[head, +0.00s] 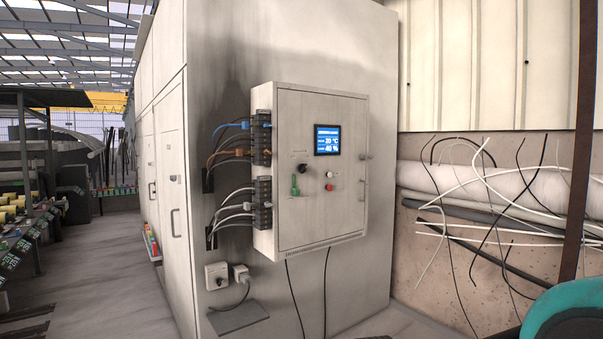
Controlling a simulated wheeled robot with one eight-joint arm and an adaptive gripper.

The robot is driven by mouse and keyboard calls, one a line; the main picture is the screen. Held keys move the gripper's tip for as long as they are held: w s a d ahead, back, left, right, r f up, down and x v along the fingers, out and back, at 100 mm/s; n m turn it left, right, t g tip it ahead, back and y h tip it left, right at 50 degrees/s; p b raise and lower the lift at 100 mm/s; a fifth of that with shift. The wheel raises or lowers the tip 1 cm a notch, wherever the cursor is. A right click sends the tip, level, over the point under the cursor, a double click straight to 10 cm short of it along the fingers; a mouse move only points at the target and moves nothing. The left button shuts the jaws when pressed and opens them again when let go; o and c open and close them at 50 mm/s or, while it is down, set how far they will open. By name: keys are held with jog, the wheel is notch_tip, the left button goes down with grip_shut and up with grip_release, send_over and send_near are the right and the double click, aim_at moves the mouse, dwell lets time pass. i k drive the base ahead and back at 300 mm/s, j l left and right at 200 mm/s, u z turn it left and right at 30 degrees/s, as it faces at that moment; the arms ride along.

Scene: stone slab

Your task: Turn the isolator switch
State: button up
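A light grey control box (350,222) is mounted on the face of a large pale cabinet, in the middle of the head view. No readable label shows which of these is the isolator switch. A red button (329,187) sits to the right, with a small pale one just above it. A lit blue display (327,140) is above them. My gripper is not in view, and nothing visible touches the controls.
Black terminal blocks (262,190) with blue, orange and grey cables stick out on the box's left side. A door handle (362,189) is at its right edge. A socket with a plug (240,273) is below left. Loose cables (480,205) hang along the right wall, behind a dark post (578,150).

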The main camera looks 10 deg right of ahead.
aim_at(303, 168)
jog(key=i+l+u, duration=0.1)
jog(key=i+l, duration=0.15)
jog(key=i+l+u, duration=0.15)
jog(key=i+l, duration=0.2)
jog(key=i+l+u, duration=0.1)
jog(key=i+l, duration=0.2)
jog(key=i+l+u, duration=0.15)
jog(key=i+l, duration=0.25)
jog(key=i+l+u, duration=0.1)
jog(key=i+l, duration=0.2)
jog(key=i+l+u, duration=0.15)
jog(key=i+l, duration=0.15)
jog(key=l, duration=0.2)
jog(key=i+l+u, duration=0.1)
jog(key=i+l, duration=0.15)
jog(key=l, duration=0.2)
jog(key=i+l+u, duration=0.1)
jog(key=i+l, duration=0.15)
jog(key=l, duration=0.2)
